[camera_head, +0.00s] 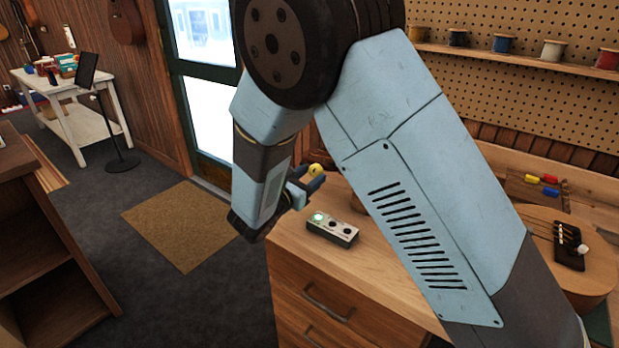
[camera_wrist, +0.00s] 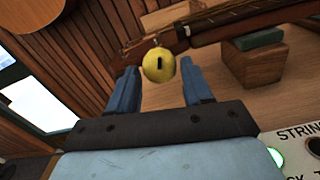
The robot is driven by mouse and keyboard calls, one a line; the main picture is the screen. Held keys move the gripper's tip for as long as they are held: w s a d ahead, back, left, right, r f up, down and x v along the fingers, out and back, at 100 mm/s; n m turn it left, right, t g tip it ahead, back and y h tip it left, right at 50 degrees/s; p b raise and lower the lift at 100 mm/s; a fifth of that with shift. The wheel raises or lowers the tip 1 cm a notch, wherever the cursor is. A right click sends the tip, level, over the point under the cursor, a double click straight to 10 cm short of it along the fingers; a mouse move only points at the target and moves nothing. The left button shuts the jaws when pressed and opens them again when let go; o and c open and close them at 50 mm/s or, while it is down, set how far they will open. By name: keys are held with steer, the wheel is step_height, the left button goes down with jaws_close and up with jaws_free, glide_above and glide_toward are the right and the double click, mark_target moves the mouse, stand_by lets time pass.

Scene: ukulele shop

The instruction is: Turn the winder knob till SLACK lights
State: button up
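The yellow winder knob (camera_wrist: 159,65), with a dark slot in its face, sits at the end of a wooden instrument neck (camera_wrist: 215,27). My gripper (camera_wrist: 160,78) is open around the knob, its blue fingers to either side with small gaps. In the head view the knob (camera_head: 315,170) shows by my gripper (camera_head: 305,184). The small indicator box (camera_head: 332,229) on the counter has its left lamp lit green and two dark lamps. In the wrist view the green lamp (camera_wrist: 275,157) is near cut-off letters "CK"; the full label is hidden.
A wooden block with a green pad (camera_wrist: 258,65) supports the neck above the counter (camera_head: 375,268). My arm hides much of the counter. An instrument body (camera_head: 577,285) and coloured-handled tools (camera_head: 541,186) lie at the right. Open floor with a mat (camera_head: 180,222) is at left.

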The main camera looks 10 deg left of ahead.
steer(key=v, duration=1.3)
steer(key=shift+s+a+f, duration=0.1)
steer(key=shift+s+a, duration=0.05)
steer(key=shift+s, duration=0.2)
steer(key=w+d+r+m+g+h, duration=0.1)
steer(key=d, duration=0.2)
steer(key=w+d+r+m+g+h, duration=0.1)
steer(key=w+d+m, duration=0.1)
steer(key=d, duration=0.1)
steer(key=w+d+r+m+g, duration=0.1)
steer(key=d+r, duration=0.1)
steer(key=d, duration=0.1)
steer(key=shift+w+r+g+h, duration=0.1)
steer(key=shift+w+g+h, duration=0.05)
steer(key=shift+g+h, duration=0.25)
steer(key=d+r+m+g, duration=0.3)
steer(key=d+m+g, duration=0.15)
steer(key=d, duration=0.65)
steer(key=d+r+m+g, duration=0.4)
steer(key=d+m, duration=0.2)
steer(key=d, duration=0.5)
steer(key=s+d+r+m+y, duration=0.4)
steer(key=s+d+m, duration=0.3)
steer(key=s+d+r+m+t+y, duration=0.1)
steer(key=s+d+r+m+y, duration=0.3)
steer(key=s+d+m, duration=0.4)
steer(key=shift+y, duration=0.8)
